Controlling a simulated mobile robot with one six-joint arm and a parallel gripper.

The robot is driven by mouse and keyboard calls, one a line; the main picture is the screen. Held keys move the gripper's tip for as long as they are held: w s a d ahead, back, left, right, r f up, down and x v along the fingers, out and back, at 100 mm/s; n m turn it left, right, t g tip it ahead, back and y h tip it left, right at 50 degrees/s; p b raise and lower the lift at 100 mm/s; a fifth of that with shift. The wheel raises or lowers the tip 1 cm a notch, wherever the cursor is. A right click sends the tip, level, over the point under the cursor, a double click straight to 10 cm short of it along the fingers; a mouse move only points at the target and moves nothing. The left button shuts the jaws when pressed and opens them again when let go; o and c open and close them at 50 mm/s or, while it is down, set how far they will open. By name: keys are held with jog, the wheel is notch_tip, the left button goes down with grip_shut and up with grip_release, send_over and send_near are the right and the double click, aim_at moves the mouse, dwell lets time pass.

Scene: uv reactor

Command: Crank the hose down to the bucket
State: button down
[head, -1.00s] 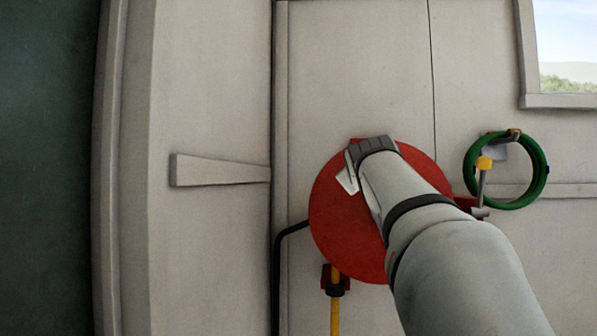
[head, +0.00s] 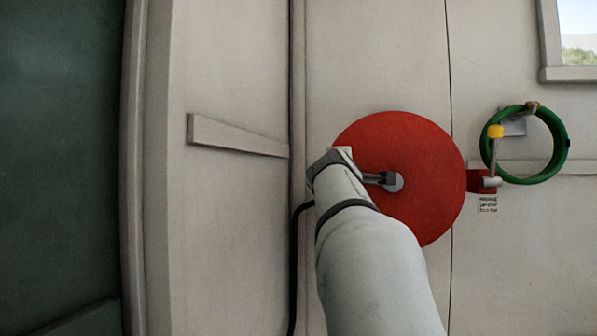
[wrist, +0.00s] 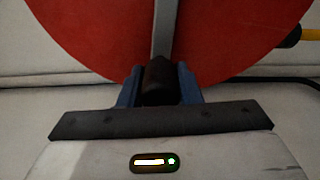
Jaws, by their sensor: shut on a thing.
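The hose reel is a red disc (head: 420,200) on the pale wall in the head view. Its grey crank arm (head: 375,179) runs left from the hub (head: 393,181) towards my gripper. In the wrist view the crank arm (wrist: 163,30) ends in a black handle (wrist: 157,80). The blue fingers of my gripper (wrist: 158,88) are shut around that handle. In the head view my own arm covers the handle. A short piece of yellow hose (wrist: 311,35) with a black fitting (wrist: 288,38) shows at the wrist view's right edge. No bucket is in view.
A green coil (head: 554,170) hangs right of the reel. A lever with a yellow knob (head: 495,131) stands on a red bracket (head: 478,182) beside it. A black pipe (head: 294,260) and a wall ledge (head: 235,135) are to the left.

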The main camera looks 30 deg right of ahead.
jog(key=shift+f+n+b, duration=0.4)
jog(key=shift+f+n, duration=0.85)
jog(key=shift+n, duration=0.05)
jog(key=c, duration=1.1)
grip_release()
jog(key=shift+o, duration=0.2)
jog(key=b+v, duration=0.1)
jog(key=v, duration=0.6)
jog(key=shift+s+a, duration=0.2)
jog(key=shift+a, duration=0.1)
